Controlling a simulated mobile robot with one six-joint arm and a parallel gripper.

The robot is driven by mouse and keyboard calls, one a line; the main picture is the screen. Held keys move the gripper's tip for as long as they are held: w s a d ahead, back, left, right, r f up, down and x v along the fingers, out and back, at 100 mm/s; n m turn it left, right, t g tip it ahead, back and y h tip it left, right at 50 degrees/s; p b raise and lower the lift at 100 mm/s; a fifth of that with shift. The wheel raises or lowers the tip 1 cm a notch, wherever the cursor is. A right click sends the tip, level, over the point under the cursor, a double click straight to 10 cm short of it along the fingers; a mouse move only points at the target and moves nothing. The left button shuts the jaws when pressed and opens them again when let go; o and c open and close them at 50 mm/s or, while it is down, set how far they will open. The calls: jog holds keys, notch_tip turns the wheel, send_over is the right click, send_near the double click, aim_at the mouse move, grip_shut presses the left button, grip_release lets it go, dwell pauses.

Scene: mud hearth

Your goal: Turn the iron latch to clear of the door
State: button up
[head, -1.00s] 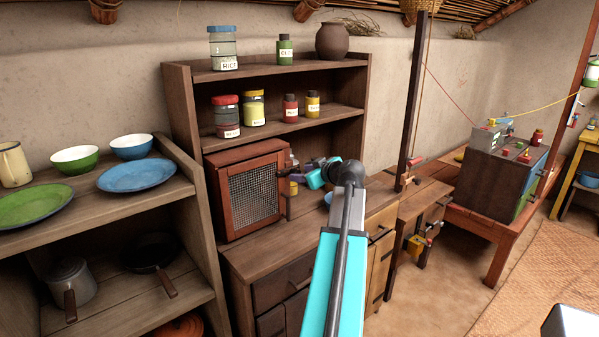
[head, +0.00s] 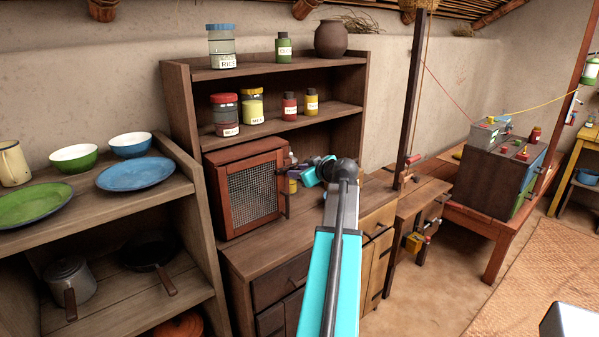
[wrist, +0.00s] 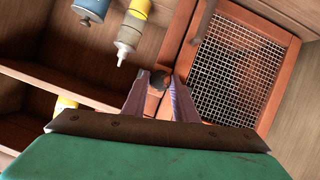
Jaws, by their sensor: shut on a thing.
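A red-brown cabinet with a wire-mesh door (head: 253,195) stands on the wooden counter, and the door looks shut. The mesh door also fills the upper right of the wrist view (wrist: 232,72). My gripper (head: 293,172) is at the door's right edge in the head view, small and partly hidden by my arm. In the wrist view, my gripper (wrist: 160,86) has its two fingers closed around the dark iron latch (wrist: 158,79) on the frame beside the door. The fingers cover much of the latch, so its exact angle is hard to tell.
Yellow and blue containers (wrist: 128,35) stand close to my fingers. Jars (head: 225,113) fill the shelves above the cabinet. A dark post (head: 411,100) rises right of my arm. Bowls and plates (head: 137,174) sit on the left shelf.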

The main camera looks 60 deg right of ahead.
jog(key=shift+d, duration=0.1)
jog(key=m+t+y+b, duration=0.1)
jog(key=m+y, duration=0.1)
jog(key=m, duration=0.2)
jog(key=m+t+y+b, duration=0.1)
jog(key=m+t+y, duration=0.1)
jog(key=m, duration=0.2)
jog(key=d+m+t+y+b, duration=0.1)
jog(key=m+y, duration=0.1)
jog(key=m, duration=0.2)
jog(key=shift+s+f+m, duration=0.2)
jog(key=shift+f+m, duration=0.05)
jog(key=shift+m, duration=0.15)
dwell(0.5)
jog(key=shift+t, duration=0.3)
jog(key=o, duration=1.1)
jog(key=shift+a+y, duration=0.1)
jog(key=shift+y, duration=0.2)
jog(key=shift+c, duration=0.2)
